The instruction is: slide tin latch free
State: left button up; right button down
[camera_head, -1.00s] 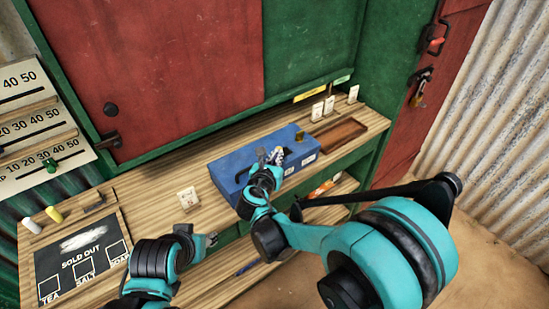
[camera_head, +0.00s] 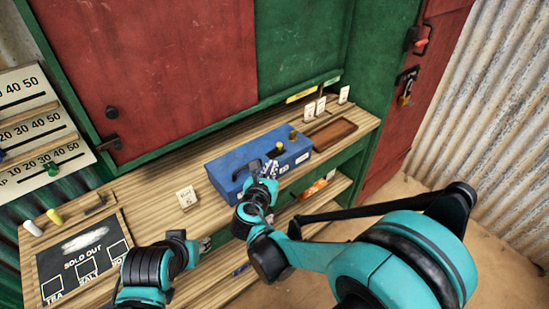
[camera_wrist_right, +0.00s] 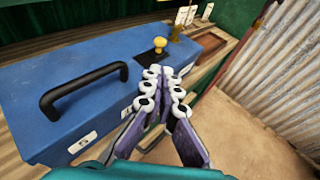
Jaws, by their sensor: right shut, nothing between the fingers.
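A yellow knob (camera_head: 279,146) stands upright on the lid, beside a dark slot in the right wrist view (camera_wrist_right: 160,44). A brass piece (camera_wrist_right: 176,29) stands just behind it. My right gripper (camera_head: 269,168) is shut and empty at the tin's front side, its fingertips (camera_wrist_right: 164,76) apart from the knob in the picture. My left gripper (camera_head: 205,243) is at the counter's front edge, mostly hidden by its own wrist.
A brown wooden tray (camera_head: 334,133) lies right of the tin, with white cards (camera_head: 321,104) behind. A sold-out board (camera_head: 85,262) lies at the left.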

jog(key=p+v, duration=0.1)
jog(key=v, duration=0.4)
dwell(0.4)
